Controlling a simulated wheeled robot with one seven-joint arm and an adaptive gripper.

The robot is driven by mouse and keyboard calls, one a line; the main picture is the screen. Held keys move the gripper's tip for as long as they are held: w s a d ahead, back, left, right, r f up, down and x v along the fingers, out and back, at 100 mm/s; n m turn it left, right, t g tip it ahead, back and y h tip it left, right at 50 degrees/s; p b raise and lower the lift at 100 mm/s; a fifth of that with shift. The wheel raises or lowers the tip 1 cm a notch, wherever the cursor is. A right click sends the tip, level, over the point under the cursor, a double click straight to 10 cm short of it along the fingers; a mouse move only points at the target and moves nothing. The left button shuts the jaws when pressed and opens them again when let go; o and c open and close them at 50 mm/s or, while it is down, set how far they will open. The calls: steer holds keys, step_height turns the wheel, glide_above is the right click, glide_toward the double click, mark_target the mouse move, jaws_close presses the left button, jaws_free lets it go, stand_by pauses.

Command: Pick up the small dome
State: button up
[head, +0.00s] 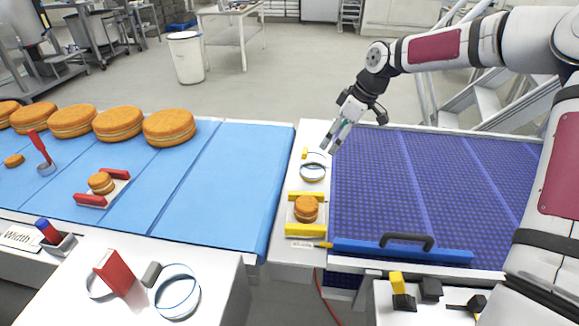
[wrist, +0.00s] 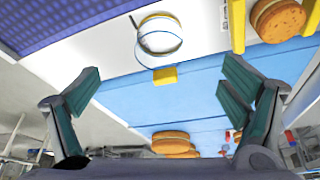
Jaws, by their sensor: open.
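A small orange-brown dome (head: 14,160) lies alone on the blue belt at the far left of the head view. It looks like a low, single piece; I cannot be sure it is the task's small dome. Two small filled rounds show a pale filling between brown halves: one (head: 102,183) between red blocks on the belt, one (head: 306,208) between yellow blocks on the white strip. The latter also shows in the wrist view (wrist: 277,18). My gripper (head: 335,142) is open and empty, above the far end of the white strip, far right of the dome. Its spread fingers show in the wrist view (wrist: 163,80).
A white ring with a yellow part (head: 313,170) lies below my gripper. Several large rounds (head: 120,123) line the belt's far edge. A red-handled tool (head: 40,150) stands near the dome. A purple mat (head: 430,190) and blue bar (head: 400,251) are at right.

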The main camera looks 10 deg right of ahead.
mark_target(316, 158)
steer(key=x, duration=0.9)
steer(key=shift+w+a, duration=0.2)
steer(key=shift+a, duration=0.1)
steer(key=a+f, duration=0.1)
steer(key=w+a+f, duration=0.1)
steer(key=f, duration=0.1)
steer(key=shift+w+f, duration=0.15)
steer(key=shift+w, duration=0.05)
steer(key=shift+w+f+p, duration=0.15)
steer(key=shift+f+p, duration=0.15)
steer(key=shift+f, duration=0.15)
steer(key=c, duration=1.1)
